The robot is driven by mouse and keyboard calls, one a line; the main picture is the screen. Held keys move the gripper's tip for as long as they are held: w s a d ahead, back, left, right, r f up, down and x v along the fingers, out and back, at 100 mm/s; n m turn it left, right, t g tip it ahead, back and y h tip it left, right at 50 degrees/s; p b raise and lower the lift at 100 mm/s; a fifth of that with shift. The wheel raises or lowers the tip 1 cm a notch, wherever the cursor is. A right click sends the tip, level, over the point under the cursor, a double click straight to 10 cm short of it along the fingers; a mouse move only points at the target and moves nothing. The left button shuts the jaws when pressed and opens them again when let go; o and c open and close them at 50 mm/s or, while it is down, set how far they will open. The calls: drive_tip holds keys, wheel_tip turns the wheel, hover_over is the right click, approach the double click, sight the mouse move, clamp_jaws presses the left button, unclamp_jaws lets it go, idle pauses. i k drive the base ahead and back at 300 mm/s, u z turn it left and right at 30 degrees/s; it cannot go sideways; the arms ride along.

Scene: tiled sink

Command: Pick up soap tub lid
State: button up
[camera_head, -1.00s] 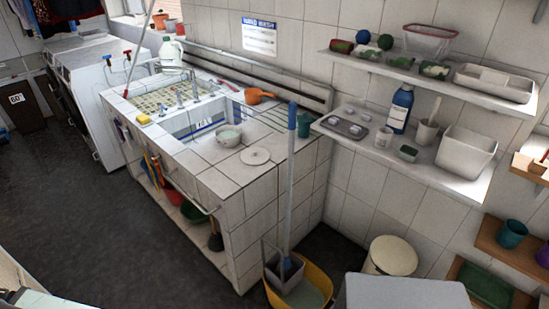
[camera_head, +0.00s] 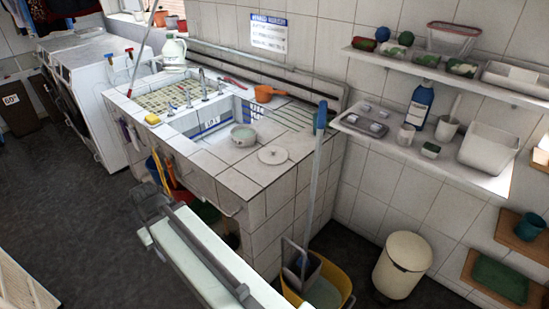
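A round, pale lid with a small knob (camera_head: 272,155) lies flat on the white tiled counter (camera_head: 235,178), near its front right corner. I take it to be the soap tub lid. A round tub (camera_head: 244,134) with pale green contents stands uncovered behind and left of it, beside the sink basin. My pale arm reaches across the lower middle of the view, in front of the counter. What looks like my gripper (camera_head: 150,204) is at the arm's upper left end, lower than the countertop and well apart from the lid. Its fingers cannot be made out clearly.
A blue-topped mop handle (camera_head: 317,170) rises from a yellow bucket (camera_head: 338,279) close to the counter's right side. An orange pan (camera_head: 265,94) and a yellow sponge (camera_head: 152,120) lie on the counter. A cream bin (camera_head: 402,264) stands right. Dark floor is open at left.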

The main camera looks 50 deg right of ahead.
sight(272, 156)
drive_tip(key=z, duration=0.1)
drive_tip(key=i, duration=1.65)
drive_tip(key=u, duration=0.05)
